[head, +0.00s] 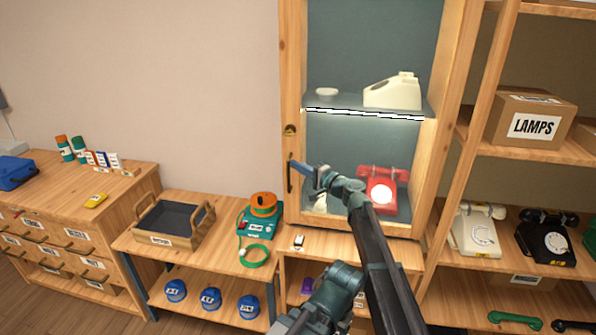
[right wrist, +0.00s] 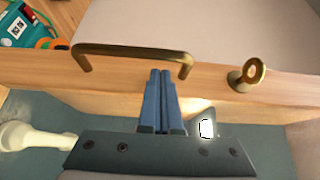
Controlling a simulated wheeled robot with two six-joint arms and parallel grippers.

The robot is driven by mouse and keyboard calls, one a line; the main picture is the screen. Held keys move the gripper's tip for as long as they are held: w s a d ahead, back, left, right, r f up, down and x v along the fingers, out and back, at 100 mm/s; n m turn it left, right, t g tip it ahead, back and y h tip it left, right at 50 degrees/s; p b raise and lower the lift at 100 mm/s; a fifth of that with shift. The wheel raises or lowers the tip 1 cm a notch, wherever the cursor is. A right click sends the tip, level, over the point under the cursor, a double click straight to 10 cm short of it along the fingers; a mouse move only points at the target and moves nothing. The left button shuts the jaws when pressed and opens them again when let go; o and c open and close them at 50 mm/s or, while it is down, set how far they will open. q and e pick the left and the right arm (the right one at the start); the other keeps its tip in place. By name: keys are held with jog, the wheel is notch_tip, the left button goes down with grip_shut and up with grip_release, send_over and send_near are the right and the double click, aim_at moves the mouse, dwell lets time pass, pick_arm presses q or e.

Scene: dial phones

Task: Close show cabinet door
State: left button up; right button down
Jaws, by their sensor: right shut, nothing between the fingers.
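The show cabinet (head: 446,120) is a tall wooden case with a teal back. The left upright of its front carries a dark bronze pull handle (head: 290,177) and a round key knob (head: 290,130). I cannot tell whether a gap is left at this door edge. My right gripper (head: 300,167) is shut and empty beside the handle. In the right wrist view its blue fingertips (right wrist: 160,74) are at the wooden door stile (right wrist: 215,78), just below the handle (right wrist: 132,50), not around it. The knob (right wrist: 248,76) is to the right. My left gripper is not in view.
A red phone (head: 382,185) and a cream phone body (head: 393,92) stand in the cabinet. A low bench (head: 190,262) at left holds a tray (head: 172,228) and a teal device (head: 262,218). Shelves at right hold phones and a LAMPS box (head: 532,122).

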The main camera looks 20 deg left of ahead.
jog(key=shift+w, duration=0.35)
jog(key=v, duration=1.4)
jog(key=shift+s, duration=0.25)
jog(key=s+d+f+n+g+h, duration=0.3)
jog(key=s+d+f+h, duration=0.15)
jog(key=s+f, duration=0.25)
jog(key=s+d+f+n+g+h, duration=0.2)
jog(key=s+d+f+h, duration=0.1)
jog(key=s+d+f, duration=0.4)
jog(key=s+d+f+g+h, duration=0.2)
jog(key=s+d+f+h, duration=0.2)
jog(key=s+d, duration=0.4)
jog(key=s+d+f+g+h, duration=0.1)
jog(key=s+d+f+h, duration=0.35)
jog(key=s+d, duration=0.4)
jog(key=s+a+n+g+h, duration=0.1)
jog(key=s+a+n, duration=0.2)
jog(key=a, duration=0.7)
jog(key=shift+s+r+n, duration=0.35)
jog(key=shift+r+n, duration=0.05)
jog(key=shift+n, duration=0.4)
